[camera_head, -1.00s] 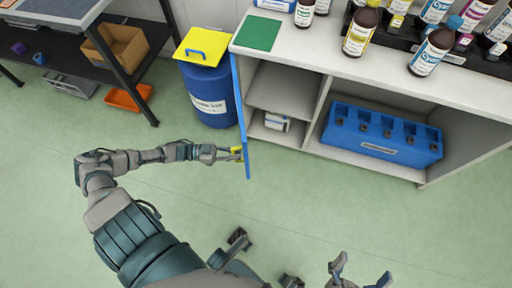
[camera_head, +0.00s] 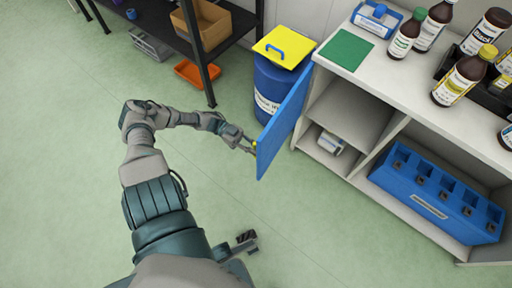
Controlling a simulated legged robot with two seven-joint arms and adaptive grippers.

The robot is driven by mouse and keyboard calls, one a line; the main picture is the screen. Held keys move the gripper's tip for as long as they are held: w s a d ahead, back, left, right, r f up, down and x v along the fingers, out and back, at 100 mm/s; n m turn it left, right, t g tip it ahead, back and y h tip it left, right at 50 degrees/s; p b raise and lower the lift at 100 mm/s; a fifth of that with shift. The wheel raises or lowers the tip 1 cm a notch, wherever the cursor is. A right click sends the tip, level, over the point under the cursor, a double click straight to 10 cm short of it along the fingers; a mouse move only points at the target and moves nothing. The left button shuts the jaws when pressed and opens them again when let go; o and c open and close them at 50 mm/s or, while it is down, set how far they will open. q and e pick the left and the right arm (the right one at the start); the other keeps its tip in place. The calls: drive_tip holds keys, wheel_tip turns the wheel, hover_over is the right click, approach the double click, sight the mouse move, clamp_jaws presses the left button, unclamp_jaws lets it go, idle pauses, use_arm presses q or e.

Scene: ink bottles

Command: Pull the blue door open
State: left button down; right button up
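The blue door (camera_head: 284,125) stands swung well out from the left side of the white cabinet (camera_head: 345,112), and the compartments inside show. Its yellow handle (camera_head: 254,145) is just visible at the door's left edge, mostly hidden. My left gripper (camera_head: 249,144) is at the handle on the left side of the door, with its fingertips close to or touching it. I cannot tell whether the fingers are closed on it.
A blue drum (camera_head: 271,85) with a yellow lid (camera_head: 284,47) stands behind the door. Bottles (camera_head: 464,76) and a green mat (camera_head: 345,50) are on the cabinet top. A blue rack (camera_head: 438,192) sits inside the cabinet. The green floor (camera_head: 330,235) in front is clear.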

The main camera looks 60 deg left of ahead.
use_arm(q)
drive_tip(key=c, duration=1.2)
unclamp_jaws()
drive_tip(key=v, duration=1.2)
drive_tip(key=shift+w+f, duration=0.1)
drive_tip(key=shift+f, duration=0.05)
drive_tip(key=shift+a, duration=0.1)
